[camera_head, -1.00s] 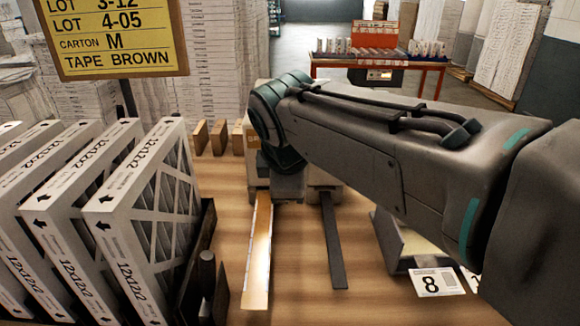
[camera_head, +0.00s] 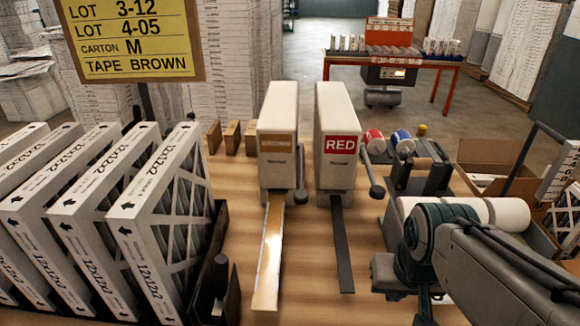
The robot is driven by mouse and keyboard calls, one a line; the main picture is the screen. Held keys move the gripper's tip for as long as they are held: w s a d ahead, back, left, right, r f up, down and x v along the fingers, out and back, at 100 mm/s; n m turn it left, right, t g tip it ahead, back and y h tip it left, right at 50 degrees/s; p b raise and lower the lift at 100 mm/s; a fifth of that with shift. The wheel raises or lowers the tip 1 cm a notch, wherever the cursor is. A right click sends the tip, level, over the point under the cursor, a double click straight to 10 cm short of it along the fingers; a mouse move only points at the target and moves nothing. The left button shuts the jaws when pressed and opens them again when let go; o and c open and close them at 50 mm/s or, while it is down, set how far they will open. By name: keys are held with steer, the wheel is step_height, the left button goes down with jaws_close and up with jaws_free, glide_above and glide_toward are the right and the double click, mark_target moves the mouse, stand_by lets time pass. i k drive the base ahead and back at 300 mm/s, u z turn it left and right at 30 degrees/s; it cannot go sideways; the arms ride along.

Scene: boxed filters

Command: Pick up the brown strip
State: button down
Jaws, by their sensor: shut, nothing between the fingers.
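The brown strip (camera_head: 268,258) is a glossy tan band lying flat on the wooden table. It runs toward me from the left dispenser (camera_head: 278,130), a pale box with a brown label. A dark strip (camera_head: 343,250) lies to its right, coming from the right dispenser (camera_head: 336,115), labelled RED. My gripper (camera_head: 424,308) is at the lower right, clear of both strips, shut and empty. Its fingertips are partly cut off by the bottom edge of the picture. A yellow sign (camera_head: 130,40) reads TAPE BROWN.
White-framed filters (camera_head: 140,225) stand in a dark rack at the left. Small brown blocks (camera_head: 232,137) stand behind. A white roll (camera_head: 480,213) and an open carton (camera_head: 490,175) are at the right. The table around the strips is clear.

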mark_target(266, 294)
steer(key=z, duration=0.05)
steer(key=k, duration=0.6)
steer(key=u, duration=0.75)
steer(key=i, duration=0.5)
